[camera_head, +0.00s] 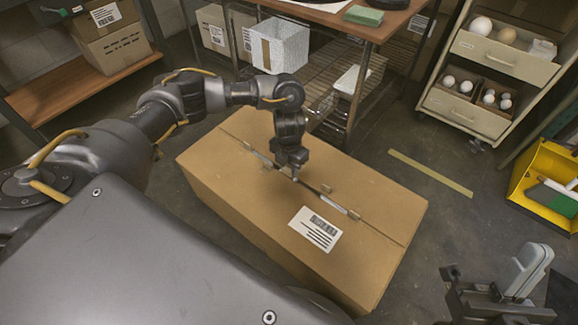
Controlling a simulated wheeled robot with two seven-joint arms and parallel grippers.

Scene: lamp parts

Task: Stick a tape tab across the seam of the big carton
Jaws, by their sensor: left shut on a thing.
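The big carton (235,190) lies on the floor in the middle, its top seam (338,205) running diagonally from upper left to lower right. The seam shows a dark gap and pale strips. Small tan tabs (326,188) sit along it. My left gripper (293,176) points down at the middle of the seam, at or just above the top. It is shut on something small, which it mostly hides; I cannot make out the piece. My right gripper (474,284) is at the lower right, apart from the carton, with its fingers spread and nothing visible between them.
A printed label (315,229) is on the carton top. A drawer cabinet (490,110) and a yellow bin (545,165) are at the right. A yellow floor stripe (430,172) crosses clear floor.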

